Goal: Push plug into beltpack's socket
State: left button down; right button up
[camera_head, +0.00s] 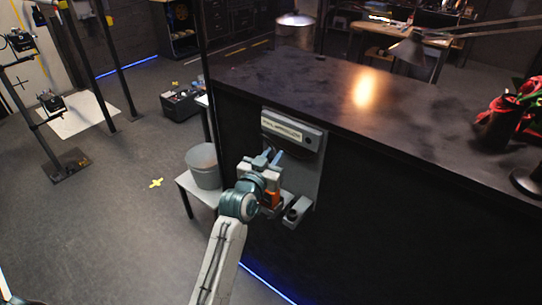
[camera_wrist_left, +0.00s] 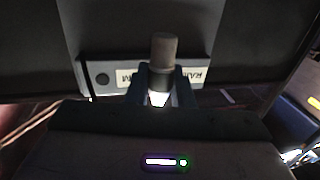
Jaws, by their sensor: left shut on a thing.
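My left gripper (camera_head: 268,157) is in front of a grey panel on the counter's dark side, its blue fingers pointing up toward the panel's upper part. In the left wrist view the fingers (camera_wrist_left: 161,92) are shut on a short tan-grey cylinder, which looks like the plug (camera_wrist_left: 164,50). The plug stands out past the fingertips toward the panel. I cannot tell the plug apart in the head view. Neither the beltpack nor its socket can be made out for certain. My right gripper is not in view.
The grey panel (camera_head: 312,165) carries a pale label (camera_head: 283,129) and a small grey block (camera_head: 297,210) at its bottom. A grey bucket (camera_head: 203,167) stands on a low white table to the left. The dark countertop (camera_head: 330,90) lies above. Open floor (camera_head: 130,220) is at left.

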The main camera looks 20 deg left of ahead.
pick_arm(q)
jog(key=shift+f+b, duration=2.6)
jog(key=shift+f, duration=0.4)
jog(key=shift+r, duration=0.3)
jog(key=shift+f, duration=0.35)
jog(key=shift+f+b, duration=0.35)
jog(key=shift+f, duration=0.7)
jog(key=c, duration=1.2)
grip_release()
jog(key=shift+s, duration=0.1)
